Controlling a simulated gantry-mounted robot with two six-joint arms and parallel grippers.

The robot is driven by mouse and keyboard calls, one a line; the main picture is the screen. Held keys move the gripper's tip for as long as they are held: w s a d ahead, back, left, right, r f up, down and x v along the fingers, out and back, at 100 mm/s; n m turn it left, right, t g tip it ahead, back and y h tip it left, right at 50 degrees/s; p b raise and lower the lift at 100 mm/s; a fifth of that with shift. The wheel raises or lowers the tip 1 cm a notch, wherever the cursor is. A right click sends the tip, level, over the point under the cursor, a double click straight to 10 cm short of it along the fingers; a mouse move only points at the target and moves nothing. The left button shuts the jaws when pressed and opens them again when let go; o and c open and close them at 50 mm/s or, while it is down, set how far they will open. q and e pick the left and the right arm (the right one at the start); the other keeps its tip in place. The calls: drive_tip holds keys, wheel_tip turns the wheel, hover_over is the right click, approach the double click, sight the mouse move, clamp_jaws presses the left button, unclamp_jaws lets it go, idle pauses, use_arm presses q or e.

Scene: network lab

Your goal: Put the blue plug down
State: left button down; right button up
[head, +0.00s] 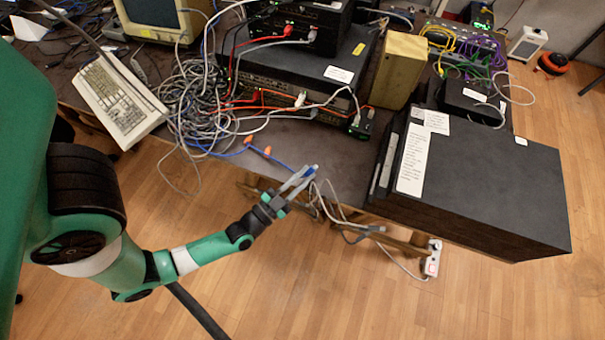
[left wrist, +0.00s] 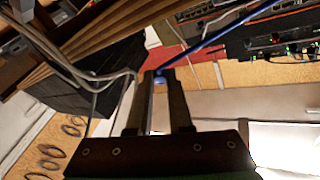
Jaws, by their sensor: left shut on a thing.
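My left gripper (head: 308,172) is shut on the blue plug (head: 314,168), which shows as a small blue spot at the fingertips. In the left wrist view the fingers (left wrist: 160,85) close around the plug (left wrist: 158,79), and most of it is hidden between them. A blue cable (left wrist: 222,33) runs up and right from the fingertips in that view. In the head view the blue cable (head: 262,154) lies toward the table's front edge. The gripper appears near the front edge of the dark table (head: 330,140); its height above it is unclear. My right gripper is not seen.
A tangle of grey cables (head: 200,105) lies left of the stacked network devices (head: 290,75). A black computer case (head: 480,185) fills the right side, near a wooden box (head: 400,70). Grey cables hang over the front edge. A narrow table strip before the devices is clear.

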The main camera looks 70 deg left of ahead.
sight(303, 180)
use_arm(q)
drive_tip(key=shift+a+f, duration=0.3)
drive_tip(key=shift+f, duration=0.05)
drive_tip(key=shift+a+f+b, duration=0.15)
drive_tip(key=shift+f+b, duration=0.1)
drive_tip(key=shift+b, duration=0.05)
wheel_tip(303, 180, down, 3)
drive_tip(key=shift+b, duration=0.95)
drive_tip(key=shift+r, duration=0.1)
